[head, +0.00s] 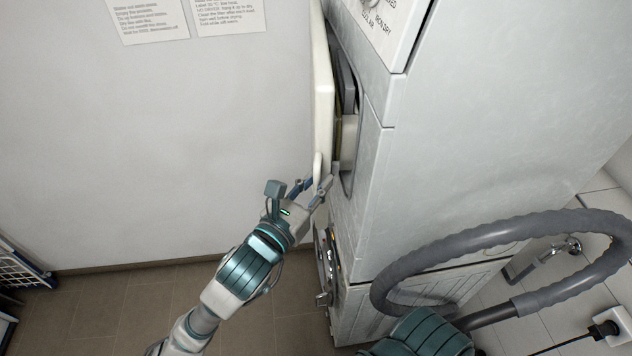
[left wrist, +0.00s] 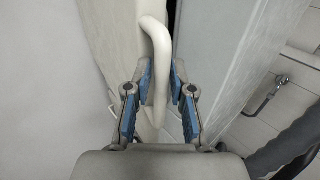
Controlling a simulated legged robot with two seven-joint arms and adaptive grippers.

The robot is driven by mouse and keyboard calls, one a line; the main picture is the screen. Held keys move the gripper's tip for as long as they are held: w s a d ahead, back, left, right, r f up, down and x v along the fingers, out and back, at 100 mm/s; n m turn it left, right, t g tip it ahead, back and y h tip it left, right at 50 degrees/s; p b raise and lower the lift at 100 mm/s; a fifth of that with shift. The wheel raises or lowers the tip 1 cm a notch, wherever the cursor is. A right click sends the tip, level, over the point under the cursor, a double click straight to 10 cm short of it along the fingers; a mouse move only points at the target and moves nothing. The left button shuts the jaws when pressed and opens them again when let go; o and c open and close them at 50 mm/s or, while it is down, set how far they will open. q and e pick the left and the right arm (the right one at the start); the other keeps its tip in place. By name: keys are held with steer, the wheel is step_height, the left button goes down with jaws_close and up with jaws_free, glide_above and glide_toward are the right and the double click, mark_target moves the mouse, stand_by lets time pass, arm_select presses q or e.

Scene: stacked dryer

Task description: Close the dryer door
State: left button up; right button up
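The white dryer door (head: 323,85) stands partly open on the stacked dryer (head: 450,120), seen almost edge-on, with the dark opening behind it. Its white curved handle (head: 318,163) is at the door's lower end in the head view. In the left wrist view the handle (left wrist: 160,45) runs down between the two blue-padded fingers. My left gripper (head: 312,188) is open around the handle, with some gap left between the fingertips. Contact with the handle is unclear. My right gripper is out of view.
A thick grey hose (head: 440,262) loops in front of the machines at the lower right. A lower machine (head: 365,310) stands below the dryer. A wall plug (head: 604,329) and a tap (head: 570,247) are at right. The floor (head: 140,310) at left is mostly free.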

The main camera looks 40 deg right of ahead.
arm_select(q)
steer(key=v, duration=1.2)
steer(key=shift+w, duration=0.15)
steer(key=shift+f, duration=0.1)
